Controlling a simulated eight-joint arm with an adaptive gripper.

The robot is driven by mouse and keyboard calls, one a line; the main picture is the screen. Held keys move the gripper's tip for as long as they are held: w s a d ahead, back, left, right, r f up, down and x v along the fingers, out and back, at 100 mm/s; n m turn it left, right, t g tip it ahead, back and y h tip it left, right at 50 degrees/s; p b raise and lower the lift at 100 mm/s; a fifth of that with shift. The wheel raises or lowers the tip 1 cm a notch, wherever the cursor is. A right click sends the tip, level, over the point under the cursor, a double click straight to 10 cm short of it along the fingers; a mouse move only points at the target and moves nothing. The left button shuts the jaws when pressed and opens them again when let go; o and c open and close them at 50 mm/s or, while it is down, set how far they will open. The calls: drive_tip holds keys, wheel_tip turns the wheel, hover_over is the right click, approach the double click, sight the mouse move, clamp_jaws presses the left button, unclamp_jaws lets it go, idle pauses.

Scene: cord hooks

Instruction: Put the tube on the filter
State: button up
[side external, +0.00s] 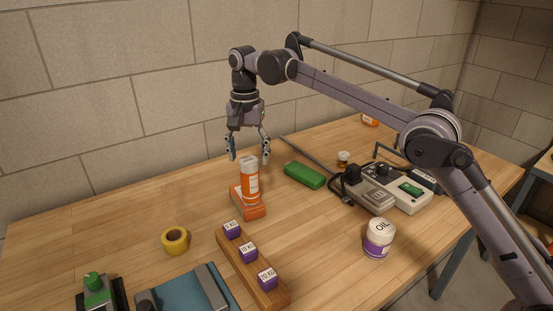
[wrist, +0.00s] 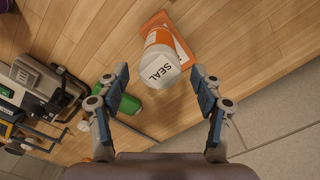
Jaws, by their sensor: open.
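The tube, a white and orange cylinder (side external: 249,183) with a white cap, stands upright on the bench. The block also shows in the wrist view (wrist: 181,43). My gripper (side external: 249,152) is open and points down above the tube. In the wrist view the cap lies between the fingertips (wrist: 160,80), with gaps on both sides.
A green block (side external: 305,175) lies to the right, with grey devices (side external: 372,196) beyond it. An OIL jar (side external: 379,239) stands front right. A wooden rack (side external: 252,271) holds purple weights in front. A yellow tape roll (side external: 175,241) lies left. The bench's back left is clear.

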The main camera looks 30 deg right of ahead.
drive_tip(key=shift+r, duration=1.35)
drive_tip(key=shift+d+r, duration=0.1)
drive_tip(key=shift+r, duration=0.25)
drive_tip(key=s+d+r+n+t, duration=0.35)
drive_tip(key=s+d+r, duration=0.25)
drive_tip(key=s+d, duration=0.4)
drive_tip(key=s+d+f+n+t, duration=0.1)
drive_tip(key=s+d+f, duration=0.1)
drive_tip(key=s+f, duration=0.2)
drive_tip(key=s+d+f+n+t, duration=0.1)
drive_tip(key=s+f, duration=0.3)
drive_tip(key=s, duration=0.5)
drive_tip(key=s+d+f+n+t, duration=0.1)
drive_tip(key=s+d+f+n, duration=0.1)
drive_tip(key=s+f, duration=0.3)
drive_tip(key=shift+s+d+n+t, duration=0.2)
drive_tip(key=shift+s+n, duration=0.15)
drive_tip(key=shift+s, duration=0.25)
drive_tip(key=shift+s+d+n+t, duration=0.15)
drive_tip(key=shift+s+n, duration=0.15)
drive_tip(key=shift+s, duration=0.25)
drive_tip(key=shift+s+f, duration=0.25)
drive_tip(key=shift+f, duration=0.1)
